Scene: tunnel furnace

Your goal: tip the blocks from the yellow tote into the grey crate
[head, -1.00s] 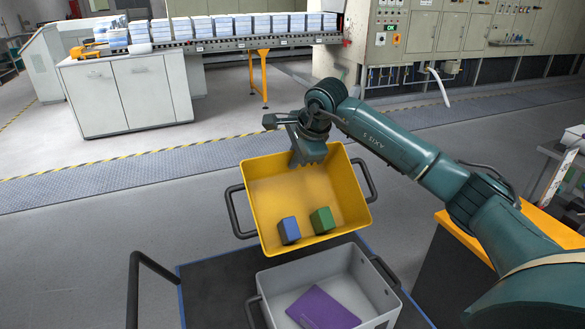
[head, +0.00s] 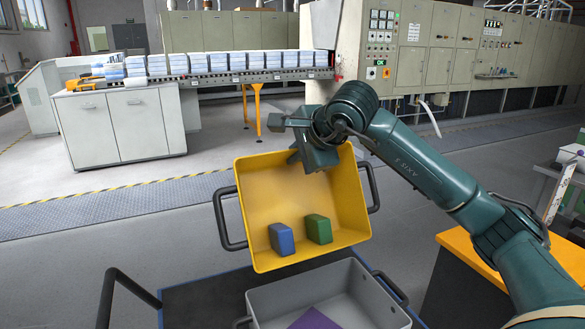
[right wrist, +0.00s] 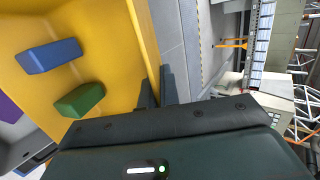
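The yellow tote (head: 280,195) hangs tilted, its open inside facing me and its lower edge just behind and above the grey crate (head: 335,287). A blue block (head: 282,240) and a green block (head: 318,229) rest inside it near the lower wall; both show in the right wrist view, blue (right wrist: 48,56) and green (right wrist: 80,100). My right gripper (head: 316,160) is shut on the tote's upper rim, with its fingers (right wrist: 158,90) on either side of the yellow wall. A purple piece (head: 314,319) lies in the crate, cut off by the picture's edge. My left gripper is out of view.
The crate stands on a dark cart top (head: 205,298) with a black handle bar (head: 115,290) at left. An orange-topped dark stand (head: 458,250) is at right. Behind are open floor, white cabinets (head: 118,125) and a conveyor with stacked goods.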

